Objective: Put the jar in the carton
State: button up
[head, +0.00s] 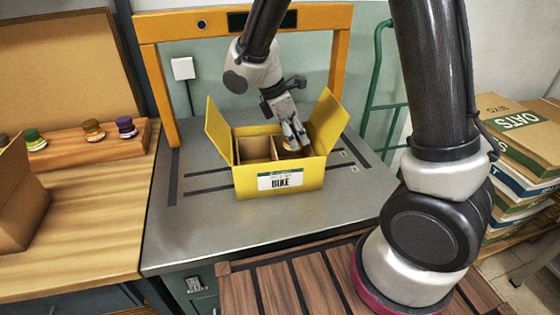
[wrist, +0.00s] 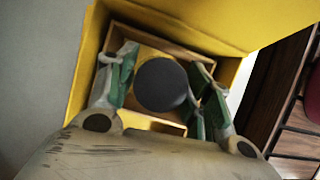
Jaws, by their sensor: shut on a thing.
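The yellow carton (head: 240,184) stands open on the grey metal bench, its side flaps spread. Its front label reads "BIKE". Brown dividers split the inside, and the left compartment looks empty. My gripper (head: 297,138) reaches down into the right part of the carton. In the wrist view my gripper (wrist: 163,92) is shut on the jar (wrist: 162,84), whose round dark lid shows between the green-padded fingers. The jar is within the carton's walls, over or in the right compartment. Its base is hidden, so I cannot tell whether it touches the bottom.
An orange frame (head: 158,85) arches over the bench behind the carton. The carton's raised right flap (head: 328,118) is close beside my gripper. Several jars stand on a wooden rack (head: 75,156) at left, near a brown box (head: 20,200). Bare bench (head: 200,240) lies before the carton.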

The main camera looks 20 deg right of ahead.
notch_tip(320, 180, down, 8)
jog(key=shift+f, duration=0.15)
jog(key=shift+f, duration=0.15)
jog(key=o, duration=1.2)
